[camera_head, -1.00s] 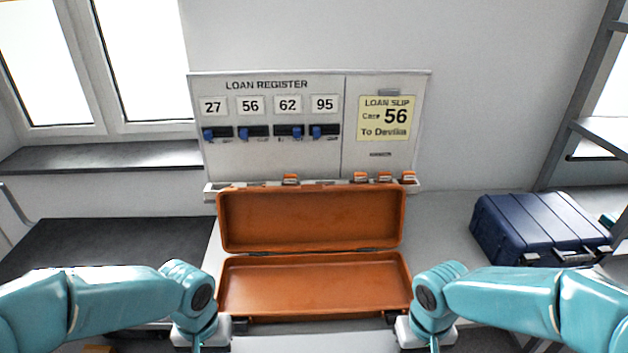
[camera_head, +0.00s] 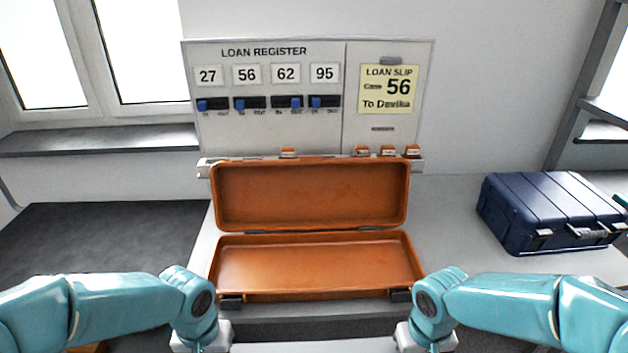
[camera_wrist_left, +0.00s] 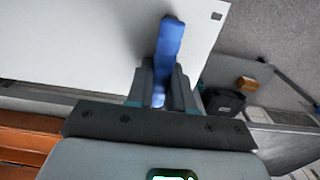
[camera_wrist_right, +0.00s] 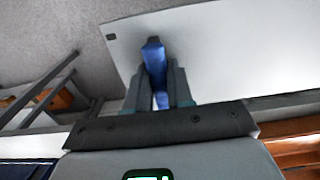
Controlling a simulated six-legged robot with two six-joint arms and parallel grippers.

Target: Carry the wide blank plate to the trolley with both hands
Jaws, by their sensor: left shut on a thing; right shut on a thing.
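The wide blank plate is a flat pale sheet. It shows in the left wrist view (camera_wrist_left: 80,40) and in the right wrist view (camera_wrist_right: 235,50), with a blue handle at each end. My left gripper (camera_wrist_left: 160,98) is shut on the left blue handle (camera_wrist_left: 169,45). My right gripper (camera_wrist_right: 160,100) is shut on the right blue handle (camera_wrist_right: 154,60). In the head view both wrists are at the bottom edge, level with each other, and the plate is below the picture. I cannot make out the trolley for certain.
An open, empty orange case (camera_head: 312,194) stands on the bench ahead. Behind it is the loan register board (camera_head: 268,110) with a yellow slip (camera_head: 388,90). A closed blue case (camera_head: 550,212) sits at the right. A dark surface (camera_head: 95,250) lies at the left.

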